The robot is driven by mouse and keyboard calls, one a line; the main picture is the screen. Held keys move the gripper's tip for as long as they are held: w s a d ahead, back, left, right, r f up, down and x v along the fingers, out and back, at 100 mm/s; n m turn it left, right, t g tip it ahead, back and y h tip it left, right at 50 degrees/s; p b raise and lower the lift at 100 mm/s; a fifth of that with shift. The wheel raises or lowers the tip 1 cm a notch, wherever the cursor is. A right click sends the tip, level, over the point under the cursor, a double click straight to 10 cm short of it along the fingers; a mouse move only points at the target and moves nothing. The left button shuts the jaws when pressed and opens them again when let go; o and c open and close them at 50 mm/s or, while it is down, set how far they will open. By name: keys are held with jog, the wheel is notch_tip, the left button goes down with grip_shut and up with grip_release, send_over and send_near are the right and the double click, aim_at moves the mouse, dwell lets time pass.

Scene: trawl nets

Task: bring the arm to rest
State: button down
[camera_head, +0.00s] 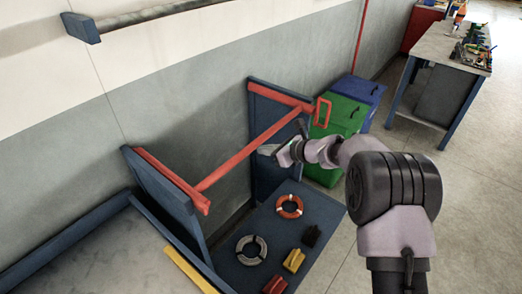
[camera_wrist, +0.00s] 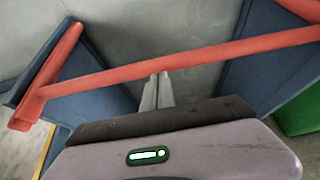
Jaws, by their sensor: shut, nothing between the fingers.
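My arm reaches in from the right in the head view, and my gripper (camera_head: 268,150) is at its far end, beside the red bar of the blue stand. In the wrist view my gripper (camera_wrist: 163,77) has its two grey fingers together with nothing between them. The fingertips appear just below the red bar (camera_wrist: 190,62) in that view; I cannot tell whether they touch it. The red bar (camera_head: 245,152) spans between the two blue side panels of the stand (camera_head: 160,190).
On the blue shelf (camera_head: 325,215) below lie an orange ring (camera_head: 289,206), a grey ring (camera_head: 251,250) and several small blocks, one yellow (camera_head: 294,260). Green (camera_head: 335,130) and blue (camera_head: 362,90) bins stand behind. A workbench (camera_head: 445,45) is at upper right. Floor at right is clear.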

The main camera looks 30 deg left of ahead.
jog(key=s+d+r+n+h, duration=0.1)
jog(key=s+d+r+n, duration=0.1)
jog(key=s+d+r, duration=0.45)
jog(key=s+d+r+n+h, duration=0.1)
jog(key=s+d+r+n, duration=0.25)
jog(key=d, duration=0.55)
jog(key=s+d+r+n+h, duration=0.1)
jog(key=s+d+r+n, duration=0.1)
jog(key=s+d+r, duration=0.35)
jog(key=s+d+f+n+t+h+b, duration=0.2)
jog(key=s+d+n+h, duration=0.5)
jog(key=s+d, duration=1.2)
jog(key=shift+d+f+n+t+b, duration=0.15)
jog(key=shift+d+n+t+b, duration=0.25)
jog(key=shift+d+n+t, duration=0.3)
